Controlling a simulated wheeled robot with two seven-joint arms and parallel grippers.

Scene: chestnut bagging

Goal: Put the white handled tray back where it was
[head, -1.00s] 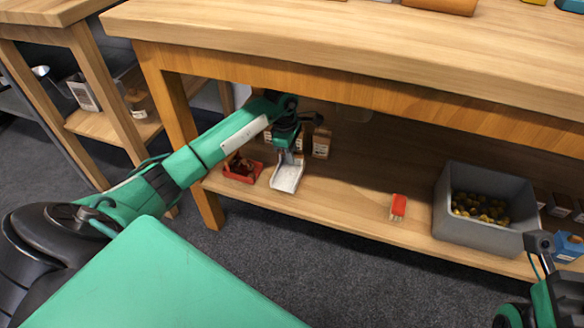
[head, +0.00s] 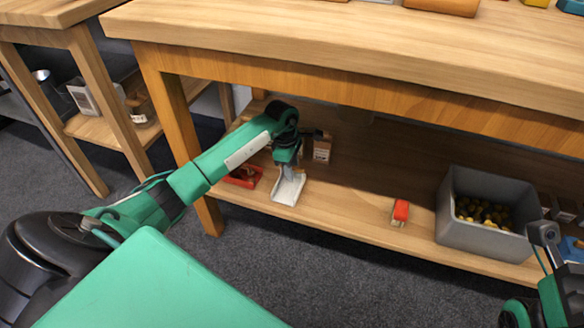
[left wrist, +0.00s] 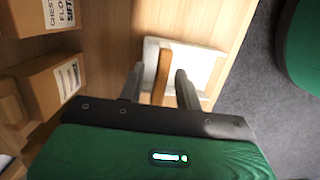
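The white handled tray (head: 287,190) sits on the lower shelf (head: 340,210) under the table, near its left end. The white tray (left wrist: 205,65) and its brown handle (left wrist: 160,85) also show in the left wrist view. My left gripper (head: 290,168) points down over the tray. In the left wrist view, the fingers of my left gripper (left wrist: 159,72) stand apart on either side of the handle, with gaps visible.
A red tray (head: 243,177) lies just left of the white tray. Brown boxes (left wrist: 48,85) stand close behind it. A red-topped item (head: 400,212) and a grey bin (head: 470,230) of chestnuts stand further right. The tabletop (head: 350,40) overhangs the shelf; a table leg (head: 187,150) is at left.

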